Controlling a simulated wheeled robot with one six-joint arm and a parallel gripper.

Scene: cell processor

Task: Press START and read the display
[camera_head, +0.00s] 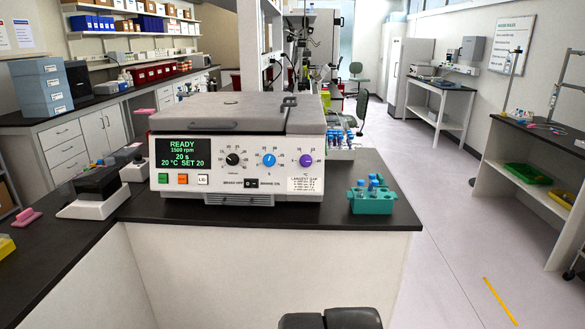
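The cell processor (240,150), a white box with a grey lid, stands on the dark bench, its front facing me. The lid looks shut. Its display (182,152) shows green text: READY, 1500 rpm, 20 s, 20 °C SET 20. Below the display are a green button (163,178), an orange-red button (182,178) and a white button (203,179); their labels are too small to read surely. To the right are black, blue and purple knobs and a brake switch (251,183). My gripper cannot be made out; only dark rounded parts, apparently of my arm, show at the bottom edge.
A teal rack (372,199) with blue-capped tubes stands right of the processor. A small black-and-white device (97,192) stands to its left. The bench top (60,245) has a narrow bare front edge. The floor (450,240) to the right is open.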

